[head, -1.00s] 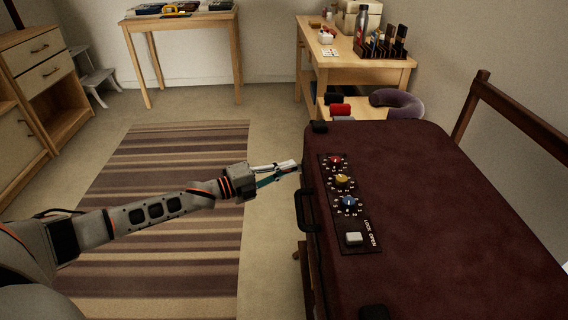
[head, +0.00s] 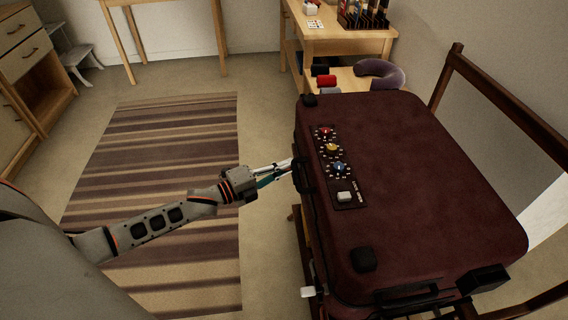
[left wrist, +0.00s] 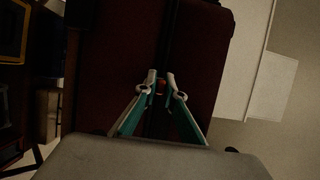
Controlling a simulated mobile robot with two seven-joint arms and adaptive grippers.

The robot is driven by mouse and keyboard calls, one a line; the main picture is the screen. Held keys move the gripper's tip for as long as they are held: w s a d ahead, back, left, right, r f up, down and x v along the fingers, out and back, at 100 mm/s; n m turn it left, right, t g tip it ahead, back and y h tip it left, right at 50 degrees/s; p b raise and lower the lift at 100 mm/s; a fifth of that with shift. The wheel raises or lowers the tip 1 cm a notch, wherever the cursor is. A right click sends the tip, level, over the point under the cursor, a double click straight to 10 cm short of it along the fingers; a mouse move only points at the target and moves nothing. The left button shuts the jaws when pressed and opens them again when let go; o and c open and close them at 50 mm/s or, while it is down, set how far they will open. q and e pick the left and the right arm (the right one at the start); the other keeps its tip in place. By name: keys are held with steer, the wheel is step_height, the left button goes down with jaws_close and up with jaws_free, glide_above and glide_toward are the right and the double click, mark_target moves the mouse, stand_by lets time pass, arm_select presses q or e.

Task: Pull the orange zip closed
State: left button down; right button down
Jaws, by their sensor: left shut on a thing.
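The dark red suitcase (head: 430,190) lies flat on a stand, its handle side facing left. My left gripper (head: 288,165) reaches this side from the left, close to the far end of the black handle (head: 304,176). In the left wrist view my left gripper (left wrist: 161,77) is closed around a small orange zip pull (left wrist: 161,87) at the dark seam of the suitcase. The pull is mostly hidden between the fingers, and the head view does not show it. I cannot tell how much of the zip is closed. My right gripper is not in view.
The lid has a panel with red, yellow and blue dials (head: 340,168) and a pale button (head: 345,196). A striped rug (head: 160,130) lies left. A wooden table (head: 345,42) and a neck pillow (head: 380,74) stand behind. A small white object (head: 307,291) shows beside the near end.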

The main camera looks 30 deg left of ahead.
arm_select(q)
steer(key=c, duration=2.1)
jaws_free()
steer(key=shift+s+d+f, duration=0.1)
steer(key=shift+s+d, duration=0.15)
steer(key=shift+c, duration=0.2)
steer(key=shift+a, duration=0.15)
steer(key=v, duration=1.1)
steer(key=shift+s+a, duration=0.2)
steer(key=shift+s, duration=0.15)
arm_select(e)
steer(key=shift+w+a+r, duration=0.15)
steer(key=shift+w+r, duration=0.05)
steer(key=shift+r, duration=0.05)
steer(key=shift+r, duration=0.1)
